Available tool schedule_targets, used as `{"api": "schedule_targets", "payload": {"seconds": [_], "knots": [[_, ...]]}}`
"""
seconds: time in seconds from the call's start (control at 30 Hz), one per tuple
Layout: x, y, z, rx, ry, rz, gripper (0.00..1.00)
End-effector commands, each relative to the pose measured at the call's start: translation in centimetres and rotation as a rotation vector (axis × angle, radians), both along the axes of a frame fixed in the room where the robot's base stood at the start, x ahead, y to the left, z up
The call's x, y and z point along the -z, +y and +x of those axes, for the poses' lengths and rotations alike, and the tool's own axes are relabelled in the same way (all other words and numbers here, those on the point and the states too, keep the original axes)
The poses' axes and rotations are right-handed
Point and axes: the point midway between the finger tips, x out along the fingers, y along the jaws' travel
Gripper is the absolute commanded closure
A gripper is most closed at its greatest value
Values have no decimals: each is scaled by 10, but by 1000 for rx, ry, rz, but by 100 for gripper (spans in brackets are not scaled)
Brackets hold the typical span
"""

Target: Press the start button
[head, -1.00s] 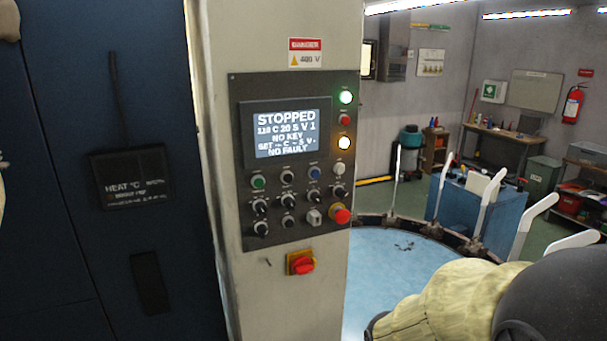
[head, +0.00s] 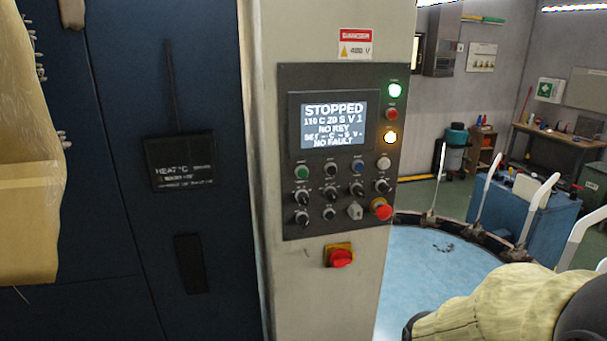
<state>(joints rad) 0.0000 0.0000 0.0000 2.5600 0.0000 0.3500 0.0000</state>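The control panel (head: 340,100) is on a pale column in the middle of the head view. Its screen (head: 334,121) reads STOPPED, NO KEY and NO FAULT. A green button (head: 302,172), which looks like the start button, is at the left end of the upper row of controls. A red mushroom button (head: 382,209) is at the lower right. A green lamp (head: 395,90) and an amber lamp (head: 390,137) are lit at the right edge. My arm in its pale yellow cover shows at the lower right, apart from the panel. My gripper is out of view.
A red rotary switch on a yellow plate (head: 339,257) is below the panel. A dark blue cabinet (head: 120,250) stands at the left, with yellowish cloth (head: 25,170) at the far left edge. A round light blue table (head: 430,280) with upright white boards (head: 535,210) is behind my arm.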

Motion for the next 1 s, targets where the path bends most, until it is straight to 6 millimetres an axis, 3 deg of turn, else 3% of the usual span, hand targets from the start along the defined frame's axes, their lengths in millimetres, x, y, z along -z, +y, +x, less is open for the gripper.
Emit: {"api": "schedule_targets", "payload": {"seconds": [0.03,0.13,1.0], "knots": [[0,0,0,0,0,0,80],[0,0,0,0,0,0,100],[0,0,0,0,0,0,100]]}}
